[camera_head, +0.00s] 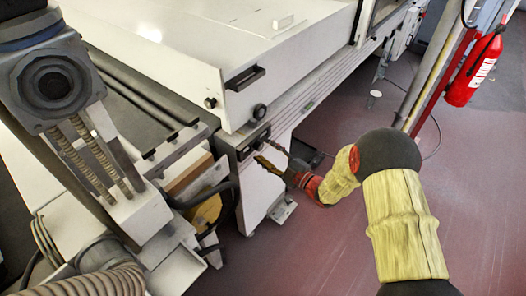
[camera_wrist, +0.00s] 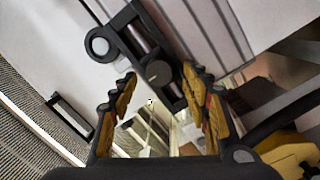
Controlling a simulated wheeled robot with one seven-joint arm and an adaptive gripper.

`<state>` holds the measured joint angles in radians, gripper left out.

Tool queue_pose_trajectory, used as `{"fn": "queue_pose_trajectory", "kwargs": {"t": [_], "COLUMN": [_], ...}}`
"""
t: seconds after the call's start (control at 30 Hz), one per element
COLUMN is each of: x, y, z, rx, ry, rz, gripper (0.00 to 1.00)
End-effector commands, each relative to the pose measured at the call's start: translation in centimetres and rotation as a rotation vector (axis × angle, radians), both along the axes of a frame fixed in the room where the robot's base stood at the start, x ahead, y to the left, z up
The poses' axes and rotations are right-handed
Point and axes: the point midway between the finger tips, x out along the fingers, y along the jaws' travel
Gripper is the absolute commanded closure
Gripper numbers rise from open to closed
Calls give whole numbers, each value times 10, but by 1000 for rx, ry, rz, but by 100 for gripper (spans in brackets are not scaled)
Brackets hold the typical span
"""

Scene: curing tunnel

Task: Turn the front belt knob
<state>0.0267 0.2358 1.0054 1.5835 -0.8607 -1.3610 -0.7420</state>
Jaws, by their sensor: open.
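A small round dark knob (camera_wrist: 158,73) sits on a black mount in the wrist view, between my fingertips in the picture. I take it for the front belt knob; the frames do not label it. In the head view the black mount (camera_head: 250,143) is on the white machine's end, below a round black knob (camera_head: 258,111). My gripper (camera_head: 266,153) is close in front of the mount, open and empty. Its yellow-padded fingers also show in the wrist view (camera_wrist: 159,86), apart on either side of the knob. Contact cannot be told.
The white machine body (camera_head: 190,60) has a black handle (camera_head: 245,77) and a smaller knob (camera_head: 210,102) nearby. Black cables (camera_head: 205,205) hang at the lower left. A red fire extinguisher (camera_head: 474,70) is at the upper right.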

Motion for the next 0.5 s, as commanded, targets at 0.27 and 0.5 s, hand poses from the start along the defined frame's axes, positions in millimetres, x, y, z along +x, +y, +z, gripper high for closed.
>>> {"fn": "queue_pose_trajectory", "kwargs": {"t": [0.27, 0.5], "x": [13, 13], "y": [13, 13], "z": [-1, 0], "rx": [0, 0], "ry": [2, 1], "rz": [0, -1], "gripper": [53, 54]}}
